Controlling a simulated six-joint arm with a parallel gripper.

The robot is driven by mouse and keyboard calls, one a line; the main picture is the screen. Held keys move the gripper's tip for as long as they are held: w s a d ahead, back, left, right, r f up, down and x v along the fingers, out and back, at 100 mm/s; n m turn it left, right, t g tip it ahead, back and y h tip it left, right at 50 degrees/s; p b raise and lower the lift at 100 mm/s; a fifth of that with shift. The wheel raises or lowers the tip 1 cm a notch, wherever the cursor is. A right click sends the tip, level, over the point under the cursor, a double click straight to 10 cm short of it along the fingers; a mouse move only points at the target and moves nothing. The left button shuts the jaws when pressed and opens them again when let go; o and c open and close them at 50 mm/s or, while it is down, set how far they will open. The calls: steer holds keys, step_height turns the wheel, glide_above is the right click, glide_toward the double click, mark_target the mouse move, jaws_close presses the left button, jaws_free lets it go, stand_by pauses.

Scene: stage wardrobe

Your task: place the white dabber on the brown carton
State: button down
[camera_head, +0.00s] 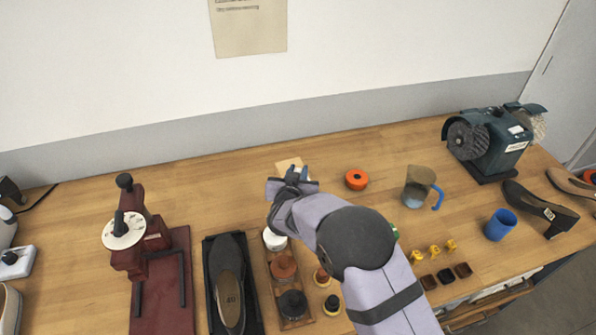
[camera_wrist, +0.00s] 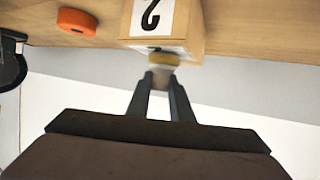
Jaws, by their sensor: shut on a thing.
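The brown carton (camera_head: 289,163) stands at the back of the table, partly hidden behind my gripper (camera_head: 292,176). In the wrist view, which is upside down, the carton (camera_wrist: 190,22) shows a white label with a black 2. My gripper (camera_wrist: 161,80) is shut on the white dabber (camera_wrist: 163,62), a small pale piece with a yellowish end between the fingertips. The dabber overlaps the carton's edge in that view; I cannot tell whether they touch. The dabber is hidden in the head view.
An orange disc (camera_head: 357,179) lies right of the carton. A clear jug (camera_head: 418,187) and a blue cup (camera_head: 500,224) stand farther right. A wooden tray (camera_head: 270,262) with white, brown and black pots is in front, with two other dabbers (camera_head: 322,278) beside it. Table left of the carton is clear.

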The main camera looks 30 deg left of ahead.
steer(key=shift+f, duration=0.1)
steer(key=c, duration=2)
jaws_free()
steer(key=shift+f, duration=0.1)
steer(key=o, duration=0.4)
steer(key=shift+o, duration=0.2)
steer(key=shift+r, duration=0.25)
steer(key=b+v, duration=0.2)
steer(key=v, duration=1)
steer(key=shift+d+f, duration=0.1)
